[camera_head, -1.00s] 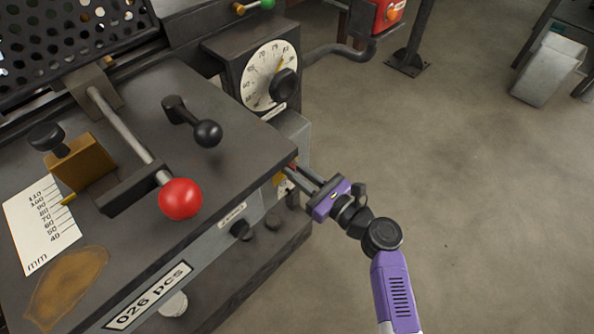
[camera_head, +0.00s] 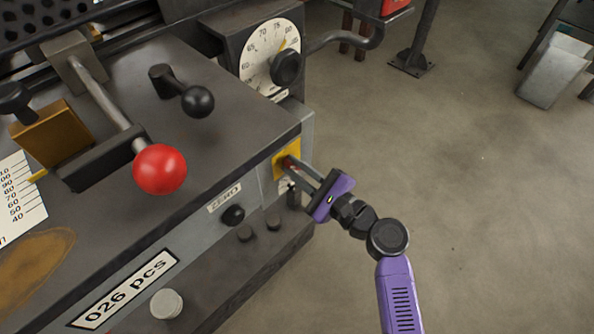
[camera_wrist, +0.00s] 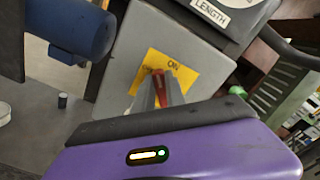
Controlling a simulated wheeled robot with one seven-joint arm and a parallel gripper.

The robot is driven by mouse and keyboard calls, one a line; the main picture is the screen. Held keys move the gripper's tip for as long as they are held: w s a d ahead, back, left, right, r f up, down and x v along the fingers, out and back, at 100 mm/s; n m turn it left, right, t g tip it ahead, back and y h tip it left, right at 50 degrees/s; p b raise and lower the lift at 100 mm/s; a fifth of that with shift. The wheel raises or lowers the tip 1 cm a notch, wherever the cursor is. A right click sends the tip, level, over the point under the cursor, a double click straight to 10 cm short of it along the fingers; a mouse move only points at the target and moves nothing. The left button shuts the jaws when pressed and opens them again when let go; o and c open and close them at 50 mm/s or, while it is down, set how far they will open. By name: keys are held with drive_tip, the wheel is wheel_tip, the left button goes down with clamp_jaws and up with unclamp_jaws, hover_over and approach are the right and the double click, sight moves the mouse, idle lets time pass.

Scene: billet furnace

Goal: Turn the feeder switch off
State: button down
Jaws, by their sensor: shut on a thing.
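The feeder switch has a red handle (camera_wrist: 161,85) on a yellow plate (camera_wrist: 182,67) marked "ON", on the grey side of the machine. The plate (camera_head: 284,156) also shows in the head view, at the machine's right front corner. My purple gripper (camera_wrist: 158,92) reaches the switch from in front, with its two fingers shut on the red handle. In the head view my gripper (camera_head: 298,168) points left at the plate, and its fingers cover much of the handle. The plate's other label is partly hidden in the wrist view.
On the machine top are a red ball lever (camera_head: 160,169) and a black ball lever (camera_head: 198,101). A dial (camera_head: 270,58) stands behind the switch. Dark knobs (camera_head: 233,215) sit on the front.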

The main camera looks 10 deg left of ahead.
drive_tip(key=n+b, duration=0.2)
drive_tip(key=f+n+b, duration=0.1)
drive_tip(key=n+b, duration=0.1)
drive_tip(key=n, duration=0.1)
drive_tip(key=shift+s+a+f+n, duration=0.1)
drive_tip(key=shift+s+n, duration=0.1)
drive_tip(key=shift+n, duration=0.1)
drive_tip(key=shift+f+n+b, duration=0.15)
drive_tip(key=shift+n+b, duration=1.75)
drive_tip(key=shift+n, duration=0.2)
drive_tip(key=c, duration=1.4)
unclamp_jaws()
drive_tip(key=shift+s, duration=0.1)
drive_tip(key=p+v, duration=0.1)
drive_tip(key=v, duration=0.6)
drive_tip(key=shift+s+d, duration=0.2)
drive_tip(key=shift+d, duration=0.1)
